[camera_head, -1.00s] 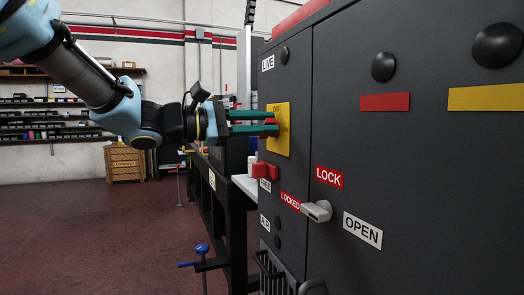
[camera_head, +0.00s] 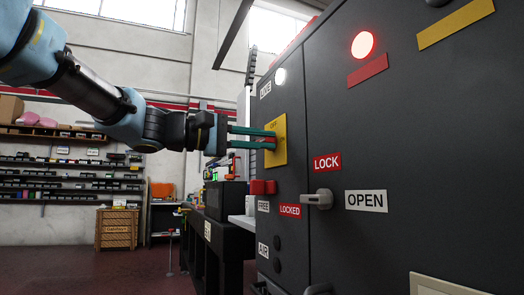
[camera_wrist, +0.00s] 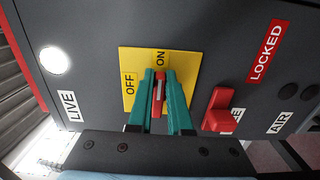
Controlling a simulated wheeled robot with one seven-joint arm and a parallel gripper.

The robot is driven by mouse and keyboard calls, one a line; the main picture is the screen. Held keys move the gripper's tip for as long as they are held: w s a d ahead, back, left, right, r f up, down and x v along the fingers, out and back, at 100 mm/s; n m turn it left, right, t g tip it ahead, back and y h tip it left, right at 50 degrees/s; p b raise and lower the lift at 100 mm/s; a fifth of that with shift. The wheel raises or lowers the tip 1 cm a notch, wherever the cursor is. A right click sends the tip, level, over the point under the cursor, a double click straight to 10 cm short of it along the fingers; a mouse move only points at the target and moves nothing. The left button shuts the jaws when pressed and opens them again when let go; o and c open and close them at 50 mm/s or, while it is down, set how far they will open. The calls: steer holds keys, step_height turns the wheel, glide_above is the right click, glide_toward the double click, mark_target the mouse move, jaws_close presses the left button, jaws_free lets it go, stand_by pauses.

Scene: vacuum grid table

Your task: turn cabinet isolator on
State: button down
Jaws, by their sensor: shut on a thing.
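The yellow isolator plate (camera_head: 275,158) is on the dark cabinet's left panel. In the wrist view the plate (camera_wrist: 185,62) carries OFF and ON labels. Its red handle (camera_wrist: 159,88) lies between my two green fingers and points at the ON label. My gripper (camera_wrist: 160,74) is shut on this handle; in the head view my gripper (camera_head: 275,139) reaches the plate from the left. The fingers hide part of the handle. The round lamp by the LIVE label (camera_head: 280,76) glows white, also in the wrist view (camera_wrist: 54,60).
A red knob (camera_head: 262,187) sticks out below the plate, near the FREE and LOCKED labels. A grey door handle (camera_head: 318,199) stands out beside the OPEN label. A red lamp (camera_head: 365,45) glows higher up. A dark bench (camera_head: 228,238) stands left of the cabinet.

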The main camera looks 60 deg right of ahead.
steer(key=shift+w+d, duration=0.15)
steer(key=shift+w, duration=0.55)
steer(key=c, duration=0.9)
jaws_free()
steer(key=shift+o, duration=0.3)
steer(key=shift+d+f, duration=0.15)
steer(key=shift+f, duration=0.05)
steer(key=shift+s+r, duration=0.1)
steer(key=shift+s, duration=0.1)
steer(key=v, duration=1.1)
steer(key=shift+p, duration=0.35)
